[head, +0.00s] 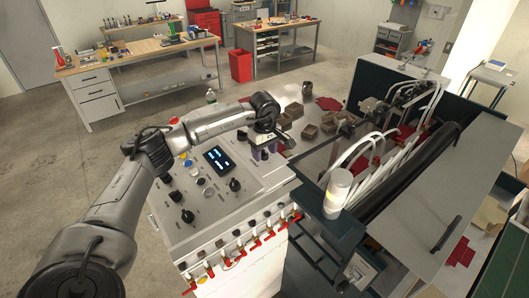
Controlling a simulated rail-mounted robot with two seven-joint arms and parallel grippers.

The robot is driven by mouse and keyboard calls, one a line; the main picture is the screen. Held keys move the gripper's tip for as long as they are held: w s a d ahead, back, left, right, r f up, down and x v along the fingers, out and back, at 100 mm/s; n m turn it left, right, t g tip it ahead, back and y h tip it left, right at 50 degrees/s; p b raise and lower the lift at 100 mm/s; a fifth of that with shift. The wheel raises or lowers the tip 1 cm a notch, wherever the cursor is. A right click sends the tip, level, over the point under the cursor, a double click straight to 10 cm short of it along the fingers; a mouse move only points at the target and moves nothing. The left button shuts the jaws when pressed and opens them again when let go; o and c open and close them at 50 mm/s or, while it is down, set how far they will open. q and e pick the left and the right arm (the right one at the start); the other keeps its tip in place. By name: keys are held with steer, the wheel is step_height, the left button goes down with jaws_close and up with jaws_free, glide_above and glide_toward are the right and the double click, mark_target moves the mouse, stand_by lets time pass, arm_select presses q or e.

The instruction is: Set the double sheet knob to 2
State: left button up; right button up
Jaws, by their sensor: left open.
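The grey control panel (216,213) stands at the centre with several black knobs, small coloured buttons and a lit display (217,159). Two larger black knobs show at the panel's lower left (187,216) and right of centre (235,185). Labels are too small to read, so I cannot tell which is the double sheet knob or its setting. My left arm reaches across the panel from the left. My left gripper (266,150) is open over the panel's upper right corner, pointing down. It hides what lies beneath it. My right gripper is not in view.
A row of red-handled valves (242,255) lines the panel's front edge. A beacon (338,188) and the machine with white hoses (375,150) stand to the right. Brown boxes (309,132) lie behind the gripper.

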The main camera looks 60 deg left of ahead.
mark_target(264, 151)
arm_select(q)
step_height(264, 151, up, 13)
steer(key=shift+r+b, duration=0.2)
steer(key=shift+b, duration=0.1)
stand_by(0.8)
